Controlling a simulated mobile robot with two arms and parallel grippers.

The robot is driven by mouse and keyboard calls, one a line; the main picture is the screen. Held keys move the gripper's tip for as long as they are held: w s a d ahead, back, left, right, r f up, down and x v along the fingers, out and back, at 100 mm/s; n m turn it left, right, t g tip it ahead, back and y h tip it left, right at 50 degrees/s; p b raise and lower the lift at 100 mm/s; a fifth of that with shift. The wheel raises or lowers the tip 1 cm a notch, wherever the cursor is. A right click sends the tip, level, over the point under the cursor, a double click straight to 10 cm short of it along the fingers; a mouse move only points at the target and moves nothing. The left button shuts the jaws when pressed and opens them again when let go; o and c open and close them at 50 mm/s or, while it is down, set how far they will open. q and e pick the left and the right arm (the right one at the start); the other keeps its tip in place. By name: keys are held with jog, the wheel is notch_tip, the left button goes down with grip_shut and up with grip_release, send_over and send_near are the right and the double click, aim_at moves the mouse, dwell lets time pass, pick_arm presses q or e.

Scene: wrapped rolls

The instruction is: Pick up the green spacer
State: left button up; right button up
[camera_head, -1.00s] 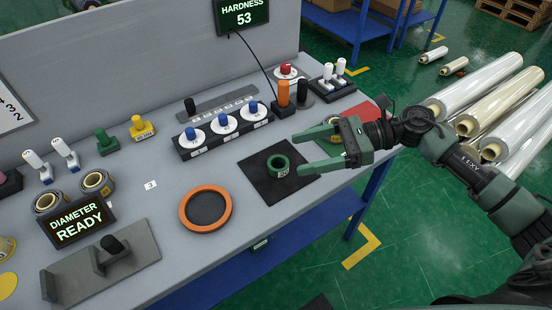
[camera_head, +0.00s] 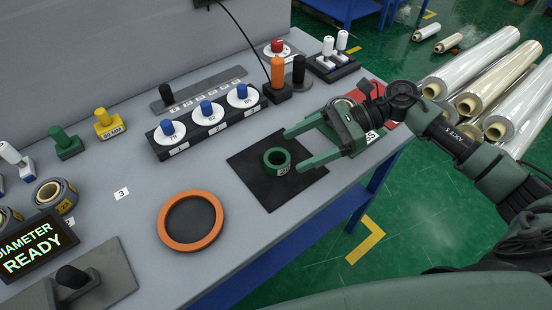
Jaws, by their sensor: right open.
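The green spacer (camera_head: 270,167), a short ring with a label on its front, stands on a black square mat (camera_head: 250,165) on the grey bench. My right gripper (camera_head: 294,149) comes in from the right with its green fingers open and empty. Its fingertips are just right of the spacer in the picture, one behind it and one near its right side. Whether a fingertip touches the spacer, I cannot tell. My left gripper is not in view.
An orange ring (camera_head: 217,228) lies left of the mat. A dark block with blue-knobbed white discs (camera_head: 210,124) is behind it. An orange cylinder (camera_head: 278,74) and a black one stand at the back. A red pad (camera_head: 396,116) lies near the right edge. Wrapped rolls (camera_head: 478,75) lie beyond the bench.

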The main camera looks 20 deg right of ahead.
aim_at(268, 163)
jog(key=p+x, duration=0.1)
jog(key=x, duration=0.5)
jog(key=shift+s+a, duration=0.1)
jog(key=shift+a, duration=0.1)
jog(key=c, duration=1.4)
jog(key=shift+r, duration=0.15)
